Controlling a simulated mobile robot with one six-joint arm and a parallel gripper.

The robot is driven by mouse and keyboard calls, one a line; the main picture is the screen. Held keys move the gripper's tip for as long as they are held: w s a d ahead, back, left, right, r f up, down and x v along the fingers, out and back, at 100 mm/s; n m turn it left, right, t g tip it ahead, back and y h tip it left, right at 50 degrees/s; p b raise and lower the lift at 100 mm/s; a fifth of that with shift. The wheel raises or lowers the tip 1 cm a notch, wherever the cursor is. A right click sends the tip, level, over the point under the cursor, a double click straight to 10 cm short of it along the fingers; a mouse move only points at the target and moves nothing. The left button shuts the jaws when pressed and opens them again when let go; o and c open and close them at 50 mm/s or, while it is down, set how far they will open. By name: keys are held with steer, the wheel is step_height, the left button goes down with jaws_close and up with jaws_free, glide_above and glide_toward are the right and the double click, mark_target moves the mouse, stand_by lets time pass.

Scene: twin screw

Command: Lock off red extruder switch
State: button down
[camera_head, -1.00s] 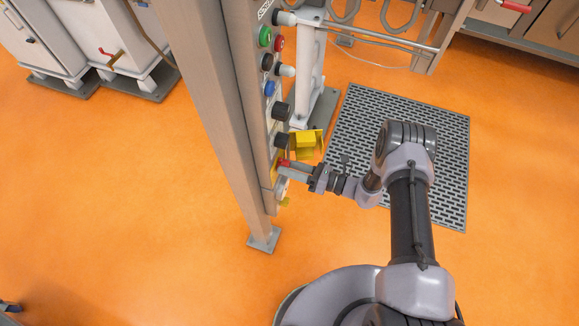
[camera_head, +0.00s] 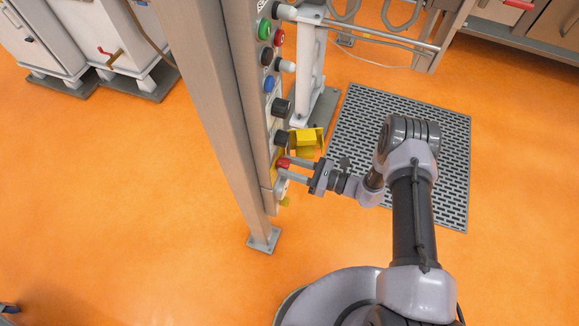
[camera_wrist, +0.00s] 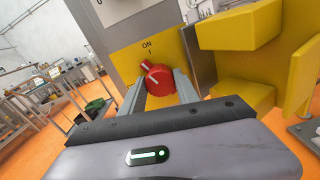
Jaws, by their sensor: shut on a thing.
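The red extruder switch (camera_head: 283,163) sits on a yellow plate low on the grey control panel (camera_head: 262,100). In the wrist view, the red knob (camera_wrist: 159,78) is between the two fingers of my gripper (camera_wrist: 161,86), which is shut on it. A white mark on the knob points up and left, turned away from the "I" under the "ON" label (camera_wrist: 148,47). The gripper also shows in the head view (camera_head: 288,169), reaching the panel from the right. The fingers hide part of the knob's sides, and any lower label is hidden.
A yellow bracket-like part (camera_head: 305,142) stands just right of the switch, close to the gripper; it fills the right of the wrist view (camera_wrist: 240,35). Black, blue, green and red controls line the panel above. A dark floor grate (camera_head: 400,150) lies under my arm.

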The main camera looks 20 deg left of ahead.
steer(key=n+b, duration=0.1)
steer(key=n, duration=0.5)
steer(key=shift+n, duration=0.3)
steer(key=n+b, duration=0.1)
steer(key=n, duration=0.5)
steer(key=shift+b, duration=0.35)
steer(key=shift+n, duration=0.3)
steer(key=c, duration=0.9)
jaws_free()
steer(key=s+d+p, duration=0.1)
steer(key=d+p, duration=0.2)
steer(key=d, duration=1.4)
steer(key=shift+s+d, duration=0.2)
